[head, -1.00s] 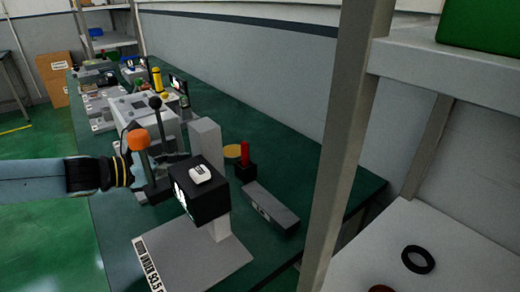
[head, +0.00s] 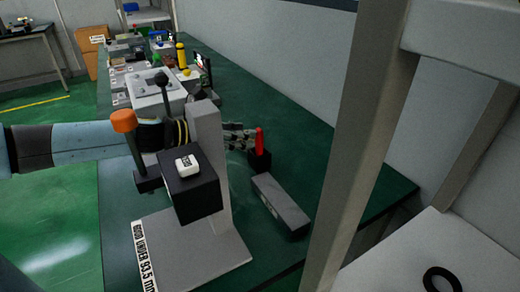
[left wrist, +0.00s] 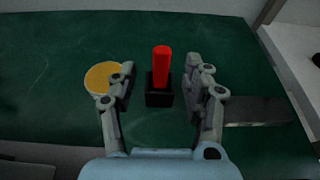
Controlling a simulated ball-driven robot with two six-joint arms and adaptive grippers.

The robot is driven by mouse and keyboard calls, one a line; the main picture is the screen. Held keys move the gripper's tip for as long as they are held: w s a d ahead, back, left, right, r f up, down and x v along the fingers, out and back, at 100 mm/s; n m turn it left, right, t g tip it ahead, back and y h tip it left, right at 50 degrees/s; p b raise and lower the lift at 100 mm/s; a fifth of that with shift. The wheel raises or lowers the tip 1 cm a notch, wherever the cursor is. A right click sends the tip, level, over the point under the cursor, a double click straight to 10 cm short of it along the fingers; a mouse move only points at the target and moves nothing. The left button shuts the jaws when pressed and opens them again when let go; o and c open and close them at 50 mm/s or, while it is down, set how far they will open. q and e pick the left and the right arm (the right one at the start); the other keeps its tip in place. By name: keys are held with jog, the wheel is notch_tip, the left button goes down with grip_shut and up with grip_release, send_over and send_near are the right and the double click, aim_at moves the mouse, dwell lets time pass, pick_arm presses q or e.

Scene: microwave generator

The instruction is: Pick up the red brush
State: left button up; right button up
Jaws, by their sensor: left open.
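The red brush (head: 260,143) stands upright on the green bench, with a red upper part and a black block-shaped base. It also shows in the left wrist view (left wrist: 161,68). My left gripper (head: 244,138) reaches past the grey upright of a stand, beside the brush. In the left wrist view my left gripper (left wrist: 163,85) is open, with one finger on each side of the brush. Gaps show between both fingers and the brush. My right gripper is in neither current view.
A grey stand with a black box (head: 187,190) and an orange-knobbed lever (head: 123,122) stand close to my left arm. A grey bar (head: 280,203) lies beside the brush. A yellow disc (left wrist: 103,76) lies behind the left finger. A shelf post (head: 362,130) rises at right.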

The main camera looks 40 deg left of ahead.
aim_at(259, 129)
pick_arm(q)
jog(key=x, duration=0.1)
jog(key=p+x, duration=0.1)
jog(key=x, duration=0.1)
jog(key=r+p+x, duration=0.1)
jog(key=x, duration=0.1)
jog(key=shift+w+d, duration=0.1)
jog(key=shift+d, duration=0.05)
jog(key=shift+w+d+f, duration=0.15)
jog(key=shift+w+f, duration=0.15)
jog(key=shift+s, duration=0.1)
grip_shut()
